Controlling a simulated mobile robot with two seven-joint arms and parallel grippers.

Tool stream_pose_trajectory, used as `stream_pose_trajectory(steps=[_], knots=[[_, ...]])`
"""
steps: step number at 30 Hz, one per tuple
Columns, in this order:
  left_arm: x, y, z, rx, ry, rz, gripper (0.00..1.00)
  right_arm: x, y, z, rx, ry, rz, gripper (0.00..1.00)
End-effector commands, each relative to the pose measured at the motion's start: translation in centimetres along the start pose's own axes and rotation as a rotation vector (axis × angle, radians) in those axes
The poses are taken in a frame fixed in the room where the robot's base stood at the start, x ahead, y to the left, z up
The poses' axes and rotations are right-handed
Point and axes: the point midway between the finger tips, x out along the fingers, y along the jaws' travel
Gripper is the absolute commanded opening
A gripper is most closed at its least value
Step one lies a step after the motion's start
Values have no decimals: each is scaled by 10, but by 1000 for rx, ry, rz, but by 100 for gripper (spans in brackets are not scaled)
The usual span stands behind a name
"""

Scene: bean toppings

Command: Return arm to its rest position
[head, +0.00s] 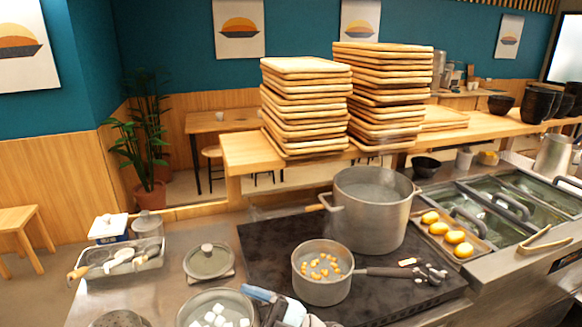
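Part of one of my grippers (272,306), pale blue and dark grey, shows at the bottom edge of the head view, just left of centre. It seems to come in from the lower right, so I take it as my right one. It is beside the right rim of a bowl (184,318) with white cubes. Its fingertips are not clear, so I cannot tell whether it is open or shut. My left gripper is not in view.
A saucepan (320,290) with orange beans and a large pot (372,215) stand on the dark stove (265,255). Left are a lidded pot (208,262) and a utensil tray (125,278). A tray of yellow items (475,235) stands right. Stacked wooden trays (305,110) are behind.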

Motion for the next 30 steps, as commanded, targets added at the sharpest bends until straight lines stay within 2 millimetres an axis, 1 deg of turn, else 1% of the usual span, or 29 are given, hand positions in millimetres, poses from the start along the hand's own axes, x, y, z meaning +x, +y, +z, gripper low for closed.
stream_pose_trajectory(steps=[1, 2, 4, 5, 6, 8, 9, 11, 12, 13, 14, 15, 18, 21, 24, 27, 30], knots=[[-5, 0, -6, 1, -1, -1, 43, -16, 4, 2, 52, -67, 115, 70], [-6, 0, -8, 2, -2, -1, 43, -27, 8, 6, 77, -111, 182, 70], [-9, 0, -11, 3, -3, -2, 43, -58, 10, 16, 142, -228, 327, 70], [-10, 0, -13, 4, -3, -2, 43, -72, 9, 20, 170, -281, 384, 70], [-12, 0, -15, 5, -4, -2, 43, -94, 6, 26, 210, -358, 454, 70], [-15, 0, -18, 6, -5, -3, 43, -128, -3, 33, 273, -480, 548, 70], [-16, 0, -20, 7, -6, -3, 43, -152, -12, 36, 318, -565, 602, 70], [-19, 0, -23, 8, -7, -3, 43, -189, -28, 38, 385, -696, 671, 70], [-20, 0, -25, 8, -7, -3, 43, -214, -42, 38, 435, -784, 710, 70], [-22, 0, -27, 9, -7, -3, 43, -232, -53, 36, 471, -850, 733, 70], [-23, 0, -28, 10, -7, -3, 43, -250, -65, 33, 509, -913, 752, 70], [-24, 0, -31, 10, -5, -4, 43, -272, -81, 28, 558, -994, 772, 70], [-27, 0, -35, 12, -2, -4, 43, -317, -118, 12, 665, -1157, 796, 70], [-29, 0, -38, 12, 0, -4, 43, -345, -143, -3, 742, -1264, 799, 70], [-30, 0, -39, 13, 2, -4, 43, -360, -159, -12, 787, -1323, 795, 70], [-30, 0, -39, 13, 2, -4, 43, -366, -164, -16, 803, -1343, 794, 70], [-30, 0, -38, 13, 2, -4, 43, -366, -164, -15, 804, -1344, 794, 70]])
